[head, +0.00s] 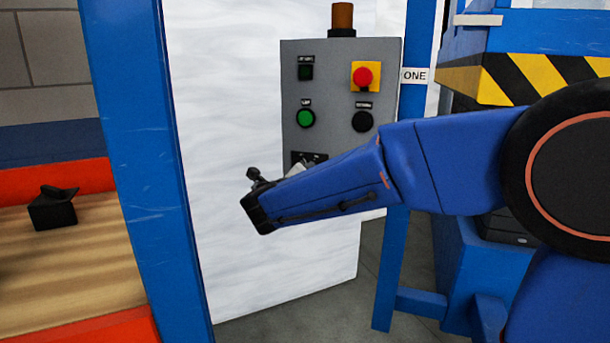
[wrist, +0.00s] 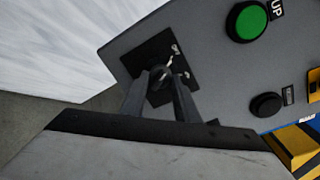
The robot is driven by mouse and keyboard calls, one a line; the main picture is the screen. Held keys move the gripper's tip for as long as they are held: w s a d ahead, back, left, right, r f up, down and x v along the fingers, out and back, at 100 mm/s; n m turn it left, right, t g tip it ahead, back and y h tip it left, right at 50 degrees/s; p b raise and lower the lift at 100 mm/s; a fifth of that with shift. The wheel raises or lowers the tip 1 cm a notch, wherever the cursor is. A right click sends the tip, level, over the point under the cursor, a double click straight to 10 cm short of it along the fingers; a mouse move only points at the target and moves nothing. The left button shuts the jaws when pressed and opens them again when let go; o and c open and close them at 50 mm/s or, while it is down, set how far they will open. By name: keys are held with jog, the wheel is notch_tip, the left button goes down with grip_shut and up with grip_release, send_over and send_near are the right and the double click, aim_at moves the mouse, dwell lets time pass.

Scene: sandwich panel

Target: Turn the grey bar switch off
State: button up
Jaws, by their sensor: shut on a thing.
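The grey bar switch (wrist: 161,74) sits on a square black plate (wrist: 154,50) at the lower left of the grey control panel. In the wrist view my gripper (wrist: 160,88) has its two fingers on either side of the switch, shut on it. The switch's exact angle is hard to tell between the fingers. In the head view only the top of the black plate (head: 309,157) shows; my arm hides the switch and most of the gripper.
An orange beacon (head: 342,17) stands on top. A blue post (head: 145,170) rises at the left.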

jog(key=shift+n, duration=0.6)
jog(key=o, duration=1)
jog(key=shift+a, duration=0.1)
jog(key=shift+o, duration=0.2)
jog(key=f+v, duration=0.1)
jog(key=v, duration=1.1)
jog(key=shift+r, duration=0.4)
